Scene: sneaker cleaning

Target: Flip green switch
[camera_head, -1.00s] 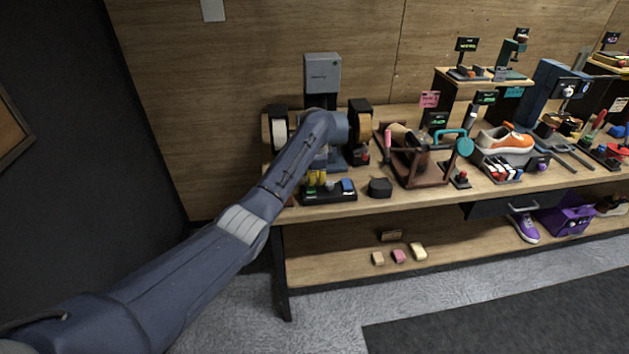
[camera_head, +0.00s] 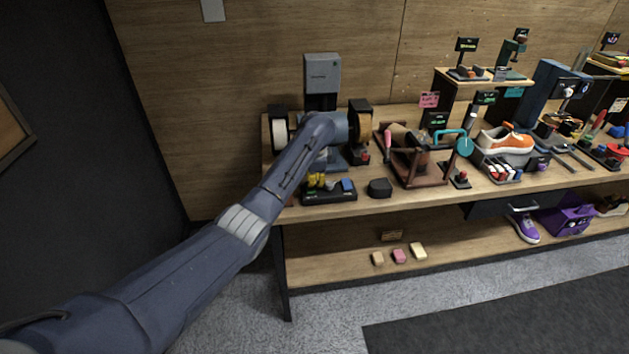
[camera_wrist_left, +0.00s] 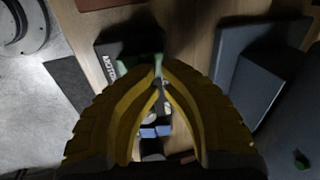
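In the left wrist view, a small green switch part (camera_wrist_left: 150,61) shows just beyond my fingertips, on a dark box with white lettering that seems to read "MOTOR" (camera_wrist_left: 109,67). My left gripper (camera_wrist_left: 160,72) has yellow fingers, its tips brought together right by the green part. I cannot tell whether they touch it. In the head view, the same yellow left gripper (camera_head: 318,181) points down at the bench, below the grinder-like machine, and my arm hides the machine's middle. The switch cannot be made out there. My right gripper is not in view.
A black tray (camera_head: 328,197) with a blue block sits at the bench's front edge, close to my gripper. A white wheel (camera_head: 279,133) and a tan wheel (camera_head: 363,128) flank my wrist. A dark lump (camera_head: 380,188) and a brown shoe rack (camera_head: 425,181) stand to the right.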

